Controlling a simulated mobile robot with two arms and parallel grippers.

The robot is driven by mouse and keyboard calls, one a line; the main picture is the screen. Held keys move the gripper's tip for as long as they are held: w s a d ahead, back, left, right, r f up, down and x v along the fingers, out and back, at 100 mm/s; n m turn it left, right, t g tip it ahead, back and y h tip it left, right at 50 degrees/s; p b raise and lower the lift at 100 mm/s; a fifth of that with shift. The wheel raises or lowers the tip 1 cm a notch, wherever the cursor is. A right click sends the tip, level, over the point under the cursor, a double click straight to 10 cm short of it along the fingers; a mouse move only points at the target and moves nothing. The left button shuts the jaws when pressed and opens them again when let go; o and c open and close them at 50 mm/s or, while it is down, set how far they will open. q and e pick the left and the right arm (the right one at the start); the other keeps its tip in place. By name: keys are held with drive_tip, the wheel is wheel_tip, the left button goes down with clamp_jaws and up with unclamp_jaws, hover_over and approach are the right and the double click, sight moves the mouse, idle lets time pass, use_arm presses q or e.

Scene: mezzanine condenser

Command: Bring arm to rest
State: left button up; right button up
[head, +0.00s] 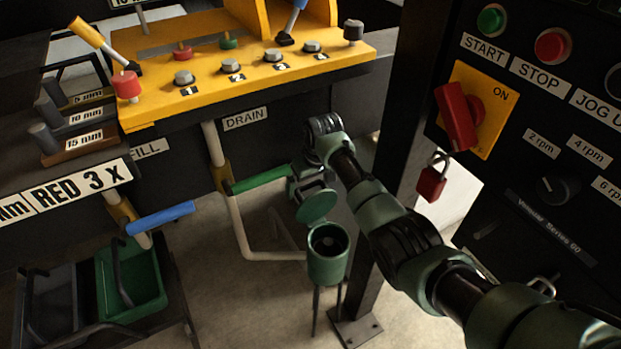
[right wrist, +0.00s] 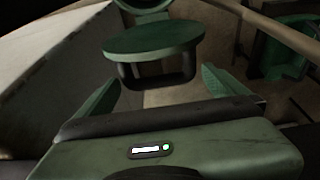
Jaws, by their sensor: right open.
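My right arm (head: 385,225) reaches in from the lower right of the head view and bends down at the wrist. My right gripper (head: 308,188) is beside the free end of the green DRAIN handle (head: 262,180), just above a round green lid (head: 317,206). In the right wrist view the gripper (right wrist: 163,85) is open, its two green fingers spread with nothing held between them. The lid (right wrist: 155,38) lies just ahead of the fingers there, with a dark bracket under it. Whether it touches the gripper I cannot tell. My left gripper is not in view.
A green cup (head: 328,262) on thin legs stands below the lid. A dark post (head: 398,130) stands close behind my arm. The control panel with red switch (head: 458,115) and padlock (head: 432,180) is at right. A yellow button console (head: 225,75) and blue handle (head: 160,218) are at left.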

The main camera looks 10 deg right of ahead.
drive_tip(key=shift+v, duration=0.8)
